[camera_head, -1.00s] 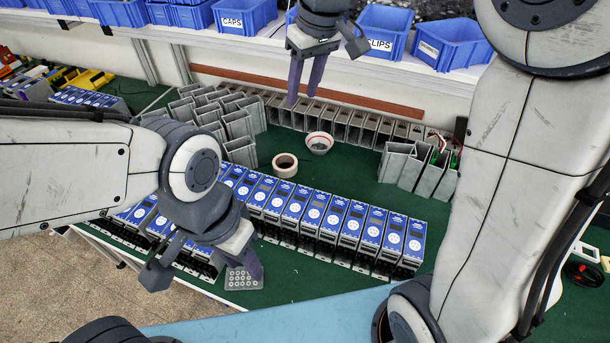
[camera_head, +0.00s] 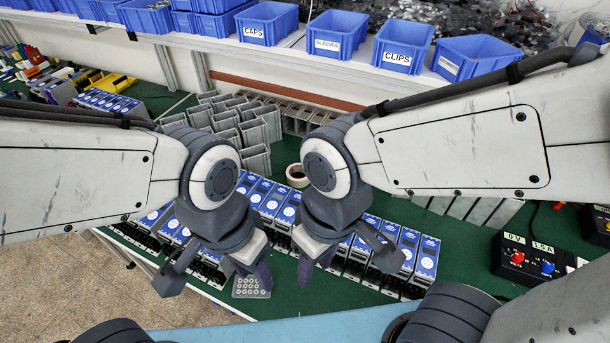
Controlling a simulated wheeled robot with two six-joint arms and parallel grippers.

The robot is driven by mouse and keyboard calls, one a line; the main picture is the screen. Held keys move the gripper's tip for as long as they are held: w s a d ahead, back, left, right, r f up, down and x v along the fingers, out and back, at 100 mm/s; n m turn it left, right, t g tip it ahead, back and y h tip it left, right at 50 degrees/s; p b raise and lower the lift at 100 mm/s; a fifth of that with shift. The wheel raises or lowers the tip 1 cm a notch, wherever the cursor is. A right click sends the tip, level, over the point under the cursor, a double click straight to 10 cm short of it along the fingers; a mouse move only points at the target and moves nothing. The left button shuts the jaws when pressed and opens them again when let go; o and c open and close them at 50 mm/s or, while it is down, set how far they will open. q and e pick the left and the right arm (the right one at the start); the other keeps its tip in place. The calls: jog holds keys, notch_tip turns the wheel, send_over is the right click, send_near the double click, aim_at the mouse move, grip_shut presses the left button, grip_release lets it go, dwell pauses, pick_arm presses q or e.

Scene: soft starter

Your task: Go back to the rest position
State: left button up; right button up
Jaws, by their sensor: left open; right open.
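My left gripper (camera_head: 218,280) comes in from the left and hangs open and empty, pointing down over the front edge of the table. My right gripper (camera_head: 345,272) comes in from the right and is also open and empty, pointing down in front of the row of soft starters. The blue-topped soft starters (camera_head: 405,247) stand in a row on the green table. Both grippers and forearms hide parts of this row. A small grey pad with round holes (camera_head: 246,291) lies by the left gripper's right finger; I cannot tell whether they touch.
Blue bins (camera_head: 402,45) stand on a white shelf at the back. Grey metal housings (camera_head: 258,147) and a tape roll (camera_head: 296,175) are behind the starters. A black control box (camera_head: 528,259) with red and blue knobs is at the right. Green table (camera_head: 462,263) is bare right of the row.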

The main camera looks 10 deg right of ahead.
notch_tip(320, 180, down, 18)
jog(key=b, duration=1.7)
